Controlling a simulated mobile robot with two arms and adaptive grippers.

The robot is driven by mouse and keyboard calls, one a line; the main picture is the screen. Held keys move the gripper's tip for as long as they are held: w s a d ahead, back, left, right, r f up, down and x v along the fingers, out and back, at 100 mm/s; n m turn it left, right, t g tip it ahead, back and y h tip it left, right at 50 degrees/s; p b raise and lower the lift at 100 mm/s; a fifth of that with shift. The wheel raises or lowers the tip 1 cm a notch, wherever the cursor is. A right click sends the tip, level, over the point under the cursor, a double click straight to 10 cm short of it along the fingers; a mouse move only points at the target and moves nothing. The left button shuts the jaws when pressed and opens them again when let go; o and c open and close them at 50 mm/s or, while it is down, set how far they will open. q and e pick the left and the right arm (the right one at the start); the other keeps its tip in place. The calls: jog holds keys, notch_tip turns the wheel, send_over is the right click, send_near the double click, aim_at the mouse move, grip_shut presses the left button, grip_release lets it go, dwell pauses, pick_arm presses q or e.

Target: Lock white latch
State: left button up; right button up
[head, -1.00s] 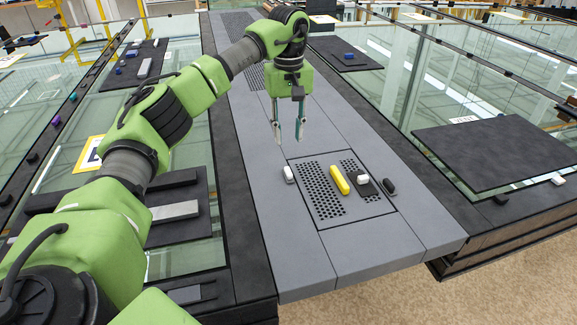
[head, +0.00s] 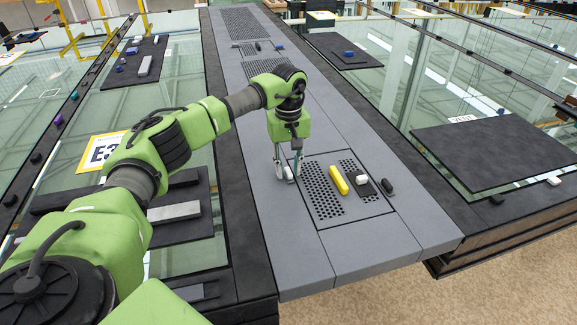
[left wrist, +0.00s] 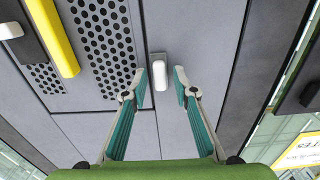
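A grey floor panel with a perforated grille (head: 322,190) is set in the walkway. A small white latch (head: 289,179) sits at its left edge; it shows upright in the left wrist view (left wrist: 159,70). My left gripper (head: 288,172) points down at it, and it shows open in the left wrist view (left wrist: 161,86), its fingers either side of the white latch with gaps. I cannot tell whether a finger touches it. A yellow bar handle (head: 339,180) lies on the panel. A second white piece (head: 362,180) sits by a dark plate near the right edge. My right gripper is not in view.
A black knob (head: 388,187) is at the panel's right edge. A dark mat (head: 495,150) lies on the glass at right, and grey bars (head: 174,212) lie on a dark mat at left.

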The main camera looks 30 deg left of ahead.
pick_arm(q)
grip_shut()
jog(key=shift+n, duration=0.4)
jog(key=n, duration=0.3)
jog(key=shift+r+n, duration=0.1)
jog(key=shift+n, duration=0.3)
jog(key=n, duration=0.5)
jog(key=shift+w, duration=0.1)
jog(key=n, duration=0.4)
jog(key=shift+n, duration=2.4)
jog(key=shift+o, duration=1.4)
grip_release()
